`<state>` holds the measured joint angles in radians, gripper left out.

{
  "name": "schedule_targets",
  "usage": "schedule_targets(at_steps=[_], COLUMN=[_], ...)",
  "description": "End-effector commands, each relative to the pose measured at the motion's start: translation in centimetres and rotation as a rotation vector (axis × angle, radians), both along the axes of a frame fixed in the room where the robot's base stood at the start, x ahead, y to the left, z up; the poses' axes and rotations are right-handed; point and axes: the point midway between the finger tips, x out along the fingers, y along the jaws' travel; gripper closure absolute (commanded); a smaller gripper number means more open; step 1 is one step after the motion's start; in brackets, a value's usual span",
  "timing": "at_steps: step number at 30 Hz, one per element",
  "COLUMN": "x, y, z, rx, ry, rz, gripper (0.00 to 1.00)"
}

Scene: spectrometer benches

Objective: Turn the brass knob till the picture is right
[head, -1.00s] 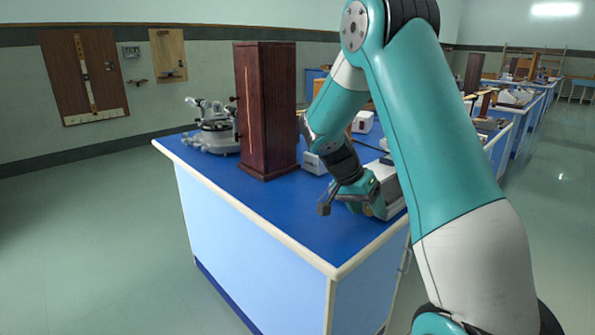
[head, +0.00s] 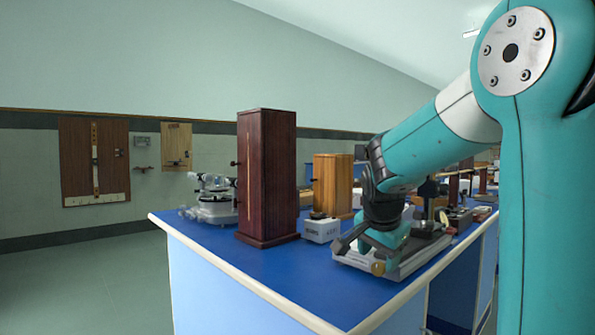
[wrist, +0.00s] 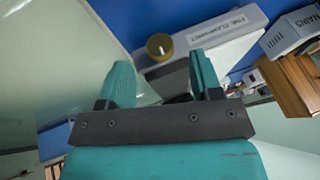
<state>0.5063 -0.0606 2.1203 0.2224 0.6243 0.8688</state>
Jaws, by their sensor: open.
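The brass knob (head: 378,268) sits at the near end of a pale grey instrument base (head: 408,262) on the blue bench top. In the wrist view the knob (wrist: 159,46) shows as a round brass cap with a dark pointer, beside a label whose first word reads "FINE". My gripper (wrist: 162,74) is open and empty. Its two teal fingers point toward the knob, which appears between and beyond their tips. In the head view my gripper (head: 358,243) is close above the knob and partly hides the instrument. No picture or eyepiece image is visible.
A grey box marked "MAINS" (wrist: 292,31) stands beside the base. A tall dark wooden case (head: 266,178), a lighter wooden box (head: 332,185) and a glass-and-metal apparatus (head: 212,200) stand on the bench. The bench's pale front edge (head: 255,287) is near; bare blue surface lies left of the base.

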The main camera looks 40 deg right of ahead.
Motion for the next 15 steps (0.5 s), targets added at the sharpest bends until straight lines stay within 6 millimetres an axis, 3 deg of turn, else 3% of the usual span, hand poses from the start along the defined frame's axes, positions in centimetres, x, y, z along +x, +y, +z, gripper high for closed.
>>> schedule_targets(at_steps=[1,15], x=[-0.3,-3.0], y=[0.4,4.0], z=[1.4,10.2], rx=[-0.001,-0.002], ry=[-0.002,-0.001], rz=[0.001,0.003], gripper=[0.41,0.41])
